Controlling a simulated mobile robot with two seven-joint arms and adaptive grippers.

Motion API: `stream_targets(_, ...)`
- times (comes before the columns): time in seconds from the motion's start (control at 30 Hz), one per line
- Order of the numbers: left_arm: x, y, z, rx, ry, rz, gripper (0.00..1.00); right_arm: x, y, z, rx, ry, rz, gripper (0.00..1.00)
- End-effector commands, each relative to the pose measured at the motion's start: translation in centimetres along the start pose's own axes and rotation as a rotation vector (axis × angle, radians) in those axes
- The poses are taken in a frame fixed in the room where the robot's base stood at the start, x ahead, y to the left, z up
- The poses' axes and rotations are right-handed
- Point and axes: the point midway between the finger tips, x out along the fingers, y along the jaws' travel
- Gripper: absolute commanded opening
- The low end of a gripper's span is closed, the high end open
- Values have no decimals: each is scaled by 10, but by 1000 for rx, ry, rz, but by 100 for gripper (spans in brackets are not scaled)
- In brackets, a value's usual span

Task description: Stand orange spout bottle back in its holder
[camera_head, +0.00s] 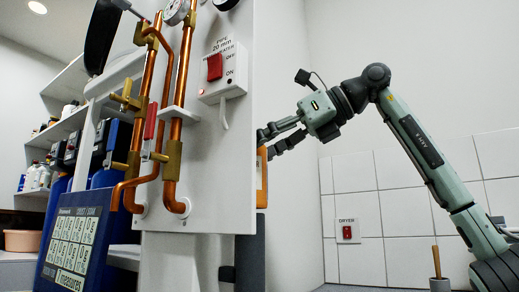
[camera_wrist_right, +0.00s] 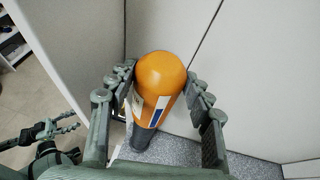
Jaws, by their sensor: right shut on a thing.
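The orange spout bottle (camera_head: 262,180) shows as a strip past the right edge of the white panel in the head view. In the right wrist view the bottle (camera_wrist_right: 163,78) has a rounded orange top and a white and blue label. My right gripper (camera_head: 266,145) is shut on it, with fingers on both sides. A dark grey cylinder (camera_head: 252,245), which looks like the holder, stands directly below the bottle; it also shows in the wrist view (camera_wrist_right: 141,138). I cannot tell whether the bottle's base is inside it. My left gripper (camera_wrist_right: 76,138) is open and empty at the wrist view's left.
The white panel (camera_head: 210,150) with copper pipes (camera_head: 145,110) and a red switch stands left of my right gripper. A tiled wall (camera_head: 360,265) is behind my right arm. A blue box (camera_head: 75,240) and shelves with bottles are at the left. A grey speckled surface (camera_wrist_right: 250,165) lies below.

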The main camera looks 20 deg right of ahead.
Motion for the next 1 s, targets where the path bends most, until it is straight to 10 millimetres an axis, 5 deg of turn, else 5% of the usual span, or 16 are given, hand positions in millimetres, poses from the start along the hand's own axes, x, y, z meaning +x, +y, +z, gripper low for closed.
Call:
stream_targets(0.67, -2, 0, 6, 0, 0, 0, 40, 3, 0, -8, 0, -4, 0, 22)
stream_targets(0.7, -2, 0, 5, 0, 0, 0, 40, 3, 0, -8, 0, -4, 0, 54)
stream_targets(0.87, -2, 0, 5, 0, 0, 0, 40, 3, 0, -8, 0, -3, 0, 74)
stream_targets(1.0, -2, 0, 5, 0, 0, 0, 40, 3, 0, -8, 0, -2, 0, 75)
